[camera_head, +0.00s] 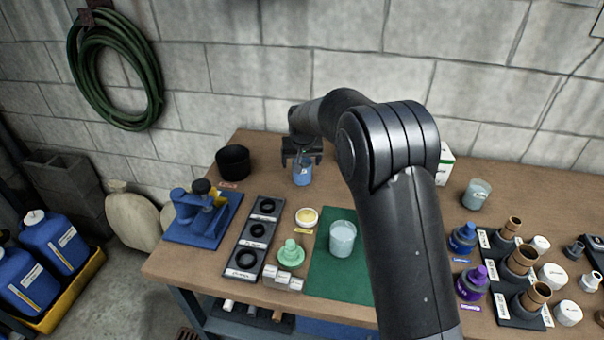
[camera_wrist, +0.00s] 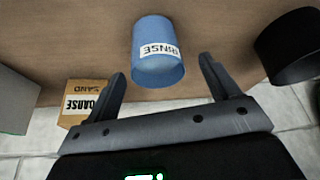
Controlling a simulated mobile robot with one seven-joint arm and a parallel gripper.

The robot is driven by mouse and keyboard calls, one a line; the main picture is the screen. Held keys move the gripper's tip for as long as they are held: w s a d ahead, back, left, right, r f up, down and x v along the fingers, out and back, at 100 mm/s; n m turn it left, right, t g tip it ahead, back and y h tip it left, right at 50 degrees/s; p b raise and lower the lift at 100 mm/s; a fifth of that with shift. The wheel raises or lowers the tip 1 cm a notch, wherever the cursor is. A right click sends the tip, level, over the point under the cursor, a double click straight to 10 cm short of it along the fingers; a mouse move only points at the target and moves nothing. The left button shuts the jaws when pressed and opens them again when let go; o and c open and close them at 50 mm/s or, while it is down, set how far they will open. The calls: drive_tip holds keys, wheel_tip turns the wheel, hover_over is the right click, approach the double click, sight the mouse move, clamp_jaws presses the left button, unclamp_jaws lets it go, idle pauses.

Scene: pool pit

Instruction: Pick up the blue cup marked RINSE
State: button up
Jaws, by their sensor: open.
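The blue cup (camera_wrist: 157,52) shows in the wrist view with a white label reading RINSE, upside down in that picture. In the head view the blue cup (camera_head: 303,176) stands at the back of the wooden table, just below my gripper (camera_head: 301,160). In the wrist view my gripper (camera_wrist: 163,80) is open, with one finger on each side of the cup's near end. There are gaps between both fingers and the cup, and nothing is held. The arm does not cover the cup in the head view.
A black cup (camera_head: 233,162) stands left of the blue cup; it also shows in the wrist view (camera_wrist: 290,45). A box marked COARSE SAND (camera_wrist: 84,103) is on the other side. A green mat (camera_head: 327,272) with a clear cup (camera_head: 342,238) lies nearer the front.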

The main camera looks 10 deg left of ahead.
drive_tip(key=x, duration=0.5)
drive_tip(key=shift+d+f, duration=0.2)
drive_tip(key=shift+f, duration=0.05)
drive_tip(key=c, duration=1.2)
